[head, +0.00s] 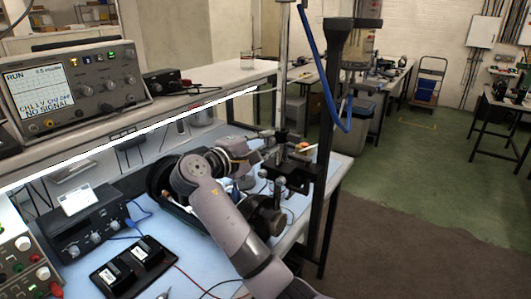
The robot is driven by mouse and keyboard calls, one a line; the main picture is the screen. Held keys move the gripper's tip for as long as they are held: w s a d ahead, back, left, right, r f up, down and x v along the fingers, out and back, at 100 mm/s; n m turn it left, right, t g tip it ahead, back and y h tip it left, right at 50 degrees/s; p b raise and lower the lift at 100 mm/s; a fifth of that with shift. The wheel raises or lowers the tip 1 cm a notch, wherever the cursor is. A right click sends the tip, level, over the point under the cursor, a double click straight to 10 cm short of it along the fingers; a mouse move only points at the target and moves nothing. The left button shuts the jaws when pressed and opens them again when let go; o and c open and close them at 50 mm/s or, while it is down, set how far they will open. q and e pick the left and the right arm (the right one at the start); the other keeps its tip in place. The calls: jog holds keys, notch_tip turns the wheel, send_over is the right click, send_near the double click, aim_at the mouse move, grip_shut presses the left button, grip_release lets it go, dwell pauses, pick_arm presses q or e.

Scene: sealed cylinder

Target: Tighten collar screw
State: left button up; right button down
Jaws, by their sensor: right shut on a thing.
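My right arm rises from the bottom edge, bends over the bench and ends in my right gripper (274,136), small and dark beside a vertical metal rod (285,75). A dark clamp or collar (290,139) sits at the rod, right at the fingertips. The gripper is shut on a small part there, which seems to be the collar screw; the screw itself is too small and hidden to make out. Below is a dark bracket (291,180) with small knobs. My left gripper is not in view.
An oscilloscope (75,85) stands on the shelf at left. A black power supply (88,222) and a black twin-meter box (133,267) lie on the blue bench top (190,285). A dark upright post (328,150) and a blue cable (325,75) stand close right of the gripper.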

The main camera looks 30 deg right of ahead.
jog(key=m+b, duration=0.4)
jog(key=shift+f+m+y, duration=0.2)
jog(key=shift+m+y, duration=0.1)
jog(key=m+b, duration=0.7)
jog(key=m, duration=0.1)
jog(key=shift+s+m+y, duration=0.1)
jog(key=shift+m+y, duration=0.2)
jog(key=shift+y, duration=0.1)
jog(key=shift+r+m+t+b, duration=0.15)
jog(key=shift+m+b, duration=0.4)
jog(key=shift+m, duration=0.25)
jog(key=shift+r+m+t+b, duration=0.1)
jog(key=shift+m+t+b, duration=0.05)
jog(key=shift+m+b, duration=0.55)
jog(key=shift+m, duration=0.3)
jog(key=c, duration=1.8)
grip_release()
jog(key=shift+c, duration=0.2)
jog(key=o, duration=0.4)
jog(key=shift+s+a+r, duration=0.1)
jog(key=shift+a+r, duration=0.05)
jog(key=shift+a, duration=0.1)
jog(key=shift+o, duration=0.4)
jog(key=shift+d, duration=0.15)
